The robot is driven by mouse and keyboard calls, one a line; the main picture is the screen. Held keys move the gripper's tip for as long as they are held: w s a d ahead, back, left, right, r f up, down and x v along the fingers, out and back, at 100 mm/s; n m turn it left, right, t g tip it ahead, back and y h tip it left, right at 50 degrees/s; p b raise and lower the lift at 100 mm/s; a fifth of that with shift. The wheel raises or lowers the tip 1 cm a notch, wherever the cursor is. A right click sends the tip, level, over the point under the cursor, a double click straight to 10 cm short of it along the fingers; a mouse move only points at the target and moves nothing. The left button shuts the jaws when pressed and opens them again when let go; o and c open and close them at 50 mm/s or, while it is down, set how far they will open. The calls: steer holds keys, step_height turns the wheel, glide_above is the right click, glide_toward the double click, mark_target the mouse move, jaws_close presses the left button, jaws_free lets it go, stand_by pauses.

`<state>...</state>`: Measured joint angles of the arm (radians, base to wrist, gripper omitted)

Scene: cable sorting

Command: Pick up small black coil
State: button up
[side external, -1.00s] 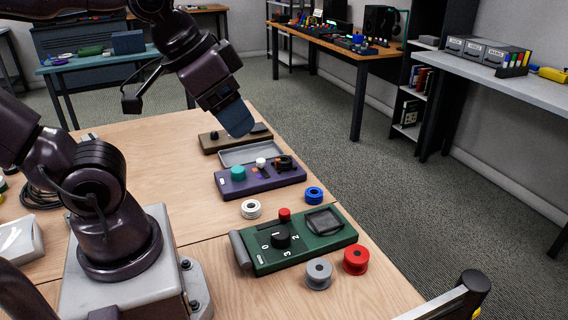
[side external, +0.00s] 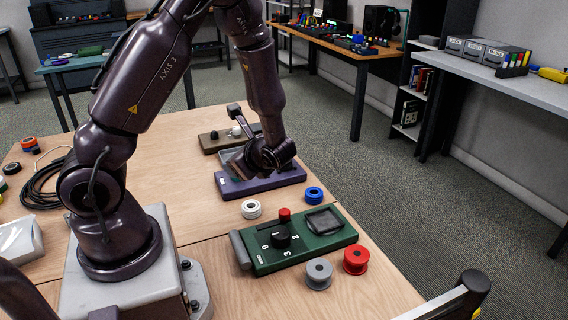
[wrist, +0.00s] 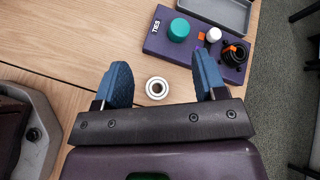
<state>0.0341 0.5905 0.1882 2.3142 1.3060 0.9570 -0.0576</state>
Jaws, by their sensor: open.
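A small black coil (wrist: 235,56) with an orange tag sits on the right end of the purple "TIES" panel (wrist: 158,45) in the wrist view. In the side view my arm hides it on the purple panel (side external: 232,190). My gripper (wrist: 161,67) is open and empty, its blue fingers spread, with the coil up and right of the right finger. A white ring-shaped spool (wrist: 147,88) shows between the fingers, below them on the table. A black roll (side external: 12,168) and a larger coil of black cable (side external: 40,183) lie at the table's left.
The panel also bears a teal knob (wrist: 179,30) and a white knob (wrist: 213,34). A grey tray (wrist: 221,10) lies beyond. A green switch box (side external: 270,255), grey spool (side external: 318,274), red spool (side external: 356,261) and blue spool (side external: 314,194) stand nearer the camera.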

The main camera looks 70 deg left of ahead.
steer(key=w+a+f+m+t, duration=0.2)
steer(key=w+f+m+t, duration=0.5)
steer(key=w+m+t, duration=0.4)
steer(key=w+a+f, duration=0.1)
steer(key=a, duration=0.2)
steer(key=w+a+f+g, duration=0.1)
steer(key=w+a+f, duration=0.1)
steer(key=a, duration=0.2)
steer(key=w+a+f+m+g, duration=0.1)
steer(key=a, duration=0.2)
steer(key=shift+w+a+f+y, duration=0.15)
steer(key=shift+w+a+y, duration=0.05)
steer(key=shift+y, duration=0.1)
steer(key=c, duration=0.8)
